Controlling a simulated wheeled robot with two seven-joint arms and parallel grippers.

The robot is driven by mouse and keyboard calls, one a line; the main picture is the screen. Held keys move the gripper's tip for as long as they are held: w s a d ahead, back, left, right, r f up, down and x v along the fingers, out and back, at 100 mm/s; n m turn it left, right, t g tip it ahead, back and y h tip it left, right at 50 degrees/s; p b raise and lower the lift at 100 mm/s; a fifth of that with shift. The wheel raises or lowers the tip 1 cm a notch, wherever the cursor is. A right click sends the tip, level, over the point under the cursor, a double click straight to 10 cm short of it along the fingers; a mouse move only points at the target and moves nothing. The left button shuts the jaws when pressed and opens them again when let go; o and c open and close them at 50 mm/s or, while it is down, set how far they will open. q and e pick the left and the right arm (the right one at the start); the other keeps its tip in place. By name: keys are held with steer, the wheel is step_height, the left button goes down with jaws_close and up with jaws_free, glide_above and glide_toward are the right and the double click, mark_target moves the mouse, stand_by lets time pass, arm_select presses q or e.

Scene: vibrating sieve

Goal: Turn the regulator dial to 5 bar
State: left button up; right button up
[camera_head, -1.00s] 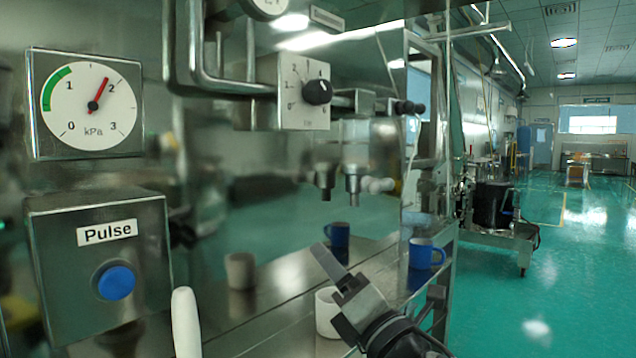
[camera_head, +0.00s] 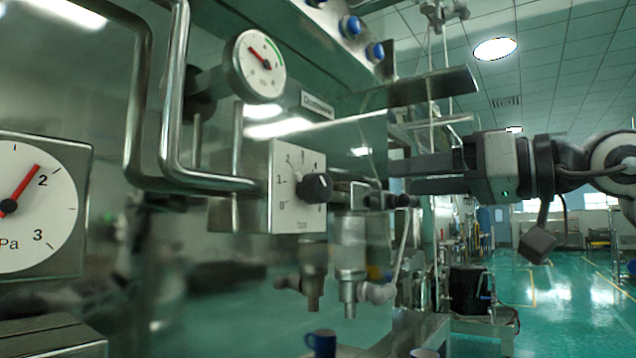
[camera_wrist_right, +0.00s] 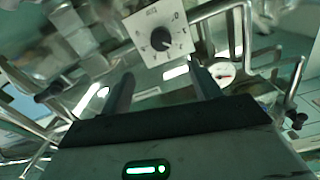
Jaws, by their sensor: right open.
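The regulator dial (camera_head: 317,188) is a black knob on a pale square plate (camera_head: 284,206) with a numbered scale. A light mark on the knob faces up and right; the exact number it points at is too small to tell. My right gripper (camera_head: 398,175) is level, open and empty, to the right of the knob and apart from it. In the right wrist view the knob (camera_wrist_right: 161,39) and its plate (camera_wrist_right: 146,22) lie ahead of the open fingers (camera_wrist_right: 160,76), roughly between them. My left gripper is out of view.
A round gauge (camera_head: 258,66) with a green arc and red needle sits above the plate. Bent steel pipes (camera_head: 175,120) run left of it. A kPa gauge (camera_head: 30,205) is at far left. Valve fittings (camera_head: 350,262) hang below. Open floor lies at right.

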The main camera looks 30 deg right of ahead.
mark_target(326, 185)
steer(key=p+x, duration=0.6)
steer(key=x, duration=0.7)
steer(key=shift+w+a+r, duration=0.1)
steer(key=shift+a+r, duration=0.05)
steer(key=shift+a, duration=0.05)
steer(key=shift+w+a, duration=0.2)
steer(key=shift+w, duration=0.4)
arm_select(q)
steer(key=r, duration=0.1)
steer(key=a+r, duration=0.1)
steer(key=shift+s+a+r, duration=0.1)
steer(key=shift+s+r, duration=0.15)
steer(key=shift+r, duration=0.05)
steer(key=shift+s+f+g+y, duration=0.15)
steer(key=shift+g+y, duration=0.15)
arm_select(e)
steer(key=c, duration=1)
